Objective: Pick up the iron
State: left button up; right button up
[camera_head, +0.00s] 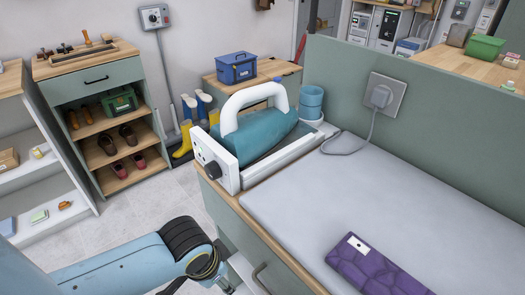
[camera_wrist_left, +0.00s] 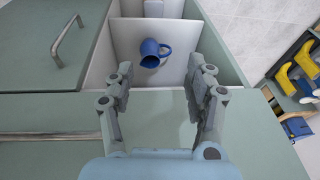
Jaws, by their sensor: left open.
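The iron (camera_head: 262,137) has a teal body and a white arched handle. It rests in a white stand with a black knob, on the far left end of the counter in the head view. My left arm comes in at the bottom of the head view, in front of and below the iron. My left gripper (camera_wrist_left: 158,82) shows in the left wrist view with its two fingers apart and nothing between them, over an open drawer. It is apart from the iron, which is not in the wrist view. My right gripper is not seen.
The open drawer (camera_wrist_left: 118,60) holds a blue mug (camera_wrist_left: 153,52). A cord runs to the wall socket (camera_head: 382,97). The pad's middle is clear.

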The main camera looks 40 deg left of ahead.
pick_arm(q)
jog(key=w+r+t+p, duration=0.15)
jog(key=r+p, duration=0.35)
jog(key=r, duration=1)
jog(key=w+r+p, duration=0.3)
jog(key=r+p, duration=0.1)
jog(key=r, duration=1.1)
jog(key=m+p, duration=0.1)
jog(key=p, duration=0.1)
send_near(261, 86)
jog(key=s+f, duration=0.1)
jog(key=f, duration=0.1)
jog(key=shift+t+y, duration=0.25)
jog(key=shift+y, duration=0.15)
jog(key=x, duration=0.4)
jog(key=shift+w, duration=0.35)
jog(key=shift+w+p+x, duration=0.2)
jog(key=shift+p+x, duration=0.5)
jog(key=shift+x, duration=2.4)
jog(key=shift+d, duration=0.2)
jog(key=c, duration=1.1)
grip_shut()
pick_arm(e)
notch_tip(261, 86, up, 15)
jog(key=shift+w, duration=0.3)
pick_arm(q)
jog(key=shift+r, duration=0.15)
